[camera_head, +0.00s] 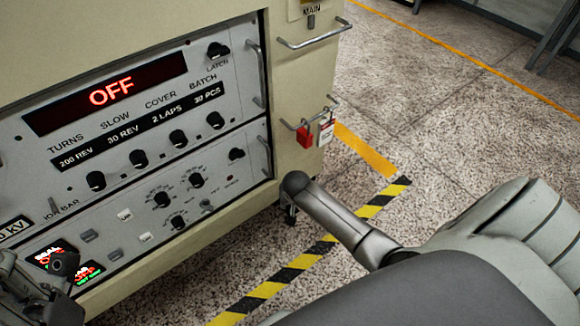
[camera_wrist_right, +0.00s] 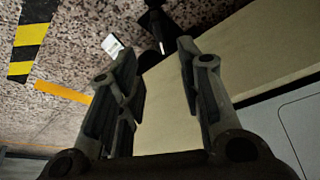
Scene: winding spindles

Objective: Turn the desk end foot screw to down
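The foot at the cabinet's near lower corner shows as a small dark piece (camera_head: 290,213) in the head view, partly behind my right arm. In the right wrist view a dark foot with a shiny stem (camera_wrist_right: 158,32) stands beyond the fingertips, beside the beige cabinet. I cannot tell its screw setting. My right gripper (camera_wrist_right: 157,65) is open and empty, its fingers apart with the foot roughly in line with the gap. My left gripper (camera_head: 45,275) is at the lower left of the head view before the panel; its finger opening is unclear.
The beige cabinet (camera_head: 300,80) has a panel reading OFF (camera_head: 111,91), knobs and handles. A red padlock (camera_head: 304,136) and white tag (camera_head: 326,131) hang from its end. A small white piece (camera_wrist_right: 113,46) shows near the foot. Floor with striped tape (camera_head: 300,262) is open.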

